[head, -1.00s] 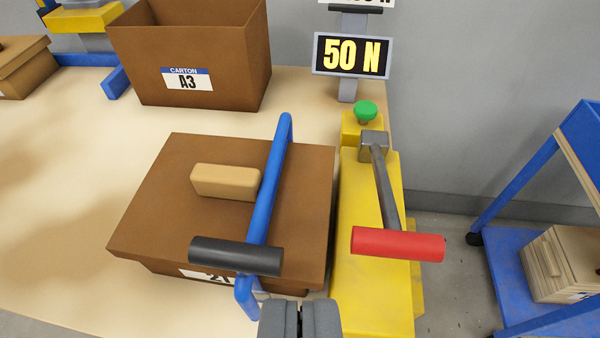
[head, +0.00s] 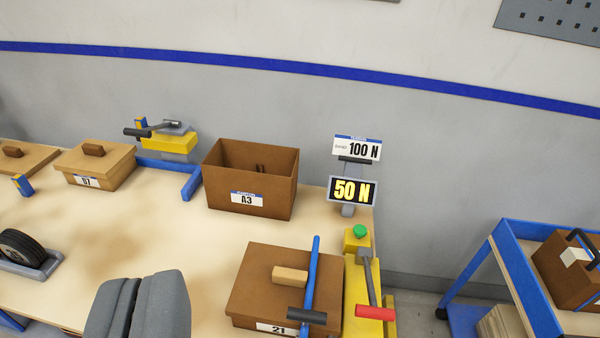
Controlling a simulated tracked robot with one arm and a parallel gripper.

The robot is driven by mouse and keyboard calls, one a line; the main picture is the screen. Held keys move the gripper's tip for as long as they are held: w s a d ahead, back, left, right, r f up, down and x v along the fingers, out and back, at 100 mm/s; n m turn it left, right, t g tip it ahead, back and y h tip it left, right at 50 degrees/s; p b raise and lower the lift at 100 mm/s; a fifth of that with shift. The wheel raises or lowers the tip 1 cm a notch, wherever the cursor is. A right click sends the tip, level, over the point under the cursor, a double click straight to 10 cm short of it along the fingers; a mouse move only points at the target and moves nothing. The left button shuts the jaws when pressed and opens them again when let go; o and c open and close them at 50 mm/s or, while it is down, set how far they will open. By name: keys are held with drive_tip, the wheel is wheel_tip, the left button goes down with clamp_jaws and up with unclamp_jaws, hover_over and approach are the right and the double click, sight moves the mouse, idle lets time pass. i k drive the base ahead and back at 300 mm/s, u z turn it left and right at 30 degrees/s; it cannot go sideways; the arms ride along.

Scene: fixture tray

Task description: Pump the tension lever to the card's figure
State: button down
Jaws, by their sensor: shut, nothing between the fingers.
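The tension lever, with a red grip (head: 375,313) on a grey arm, is mounted on a yellow block (head: 354,290) at the table's right side. The card (head: 357,149) reads 100 N. The lit display (head: 352,190) below it reads 50 N. A green button (head: 360,231) sits behind the lever's pivot. A blue bar with a black handle (head: 307,315) lies over the lidded brown box (head: 262,277) marked 21. My gripper (head: 165,285) is shut and empty at the lower left, apart from the lever.
An open carton (head: 250,180) marked A3 stands behind the box. A lidded box (head: 95,165) marked 07 and a yellow device (head: 170,142) stand at the back left. A blue cart (head: 500,280) stands to the right. The table's middle is clear.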

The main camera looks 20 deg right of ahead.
sight(364, 256)
drive_tip(key=z, duration=0.6)
drive_tip(key=i, duration=0.4)
drive_tip(key=z, duration=0.25)
